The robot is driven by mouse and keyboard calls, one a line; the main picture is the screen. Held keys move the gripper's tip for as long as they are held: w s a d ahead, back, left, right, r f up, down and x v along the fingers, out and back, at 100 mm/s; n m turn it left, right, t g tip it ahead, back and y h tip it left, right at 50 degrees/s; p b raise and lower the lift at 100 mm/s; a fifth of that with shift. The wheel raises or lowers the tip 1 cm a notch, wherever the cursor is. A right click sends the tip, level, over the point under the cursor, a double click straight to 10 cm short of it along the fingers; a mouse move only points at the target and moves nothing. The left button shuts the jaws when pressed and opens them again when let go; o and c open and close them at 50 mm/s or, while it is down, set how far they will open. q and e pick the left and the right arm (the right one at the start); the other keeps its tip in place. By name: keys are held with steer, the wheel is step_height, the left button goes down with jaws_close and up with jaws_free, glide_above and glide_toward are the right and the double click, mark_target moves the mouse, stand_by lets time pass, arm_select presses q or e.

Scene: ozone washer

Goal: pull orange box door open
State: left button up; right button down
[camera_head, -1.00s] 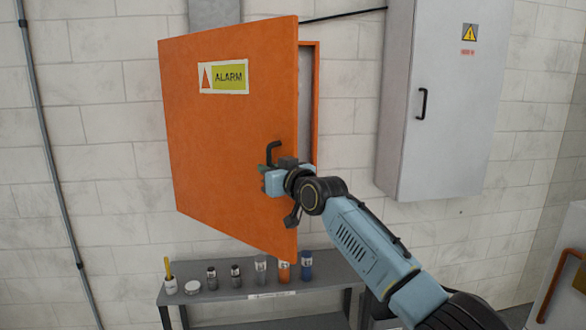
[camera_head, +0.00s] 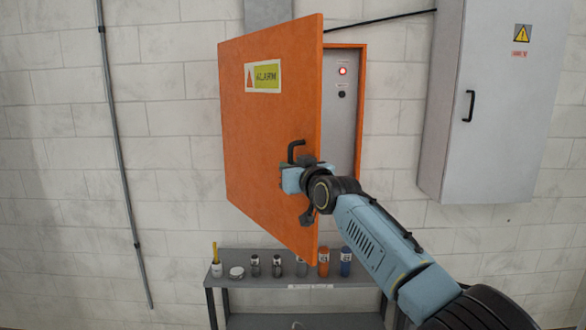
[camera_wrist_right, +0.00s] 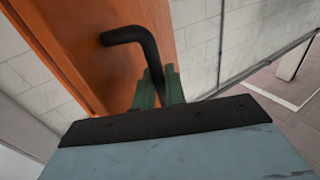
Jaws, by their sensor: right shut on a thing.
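The orange box door (camera_head: 262,125) with an ALARM label stands partly open, hinged at its left side and swung out from the wall. Behind it the box's grey inside panel (camera_head: 339,120) shows, with a lit red light. My right gripper (camera_head: 290,178) is at the black door handle (camera_head: 296,150) near the door's free edge. In the right wrist view the green fingers (camera_wrist_right: 158,88) are closed around the lower part of the bent black handle (camera_wrist_right: 132,38); their tips are partly hidden. My left gripper is not in view.
A grey shelf table (camera_head: 300,275) below the door holds several bottles and a small white tub (camera_head: 237,272). A closed grey cabinet (camera_head: 493,110) hangs on the wall at the right. A vertical pipe (camera_head: 117,150) runs down the wall at the left.

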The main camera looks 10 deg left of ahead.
steer(key=shift+r, duration=0.25)
steer(key=c, duration=1.9)
jaws_free()
steer(key=shift+o, duration=0.4)
steer(key=shift+a+f, duration=0.1)
steer(key=shift+a, duration=0.1)
steer(key=shift+s+d+f, duration=0.1)
steer(key=shift+s+d, duration=0.05)
steer(key=shift+d, duration=0.05)
steer(key=b+v, duration=0.2)
steer(key=v, duration=1)
steer(key=shift+s+d, duration=0.2)
steer(key=shift+s, duration=0.15)
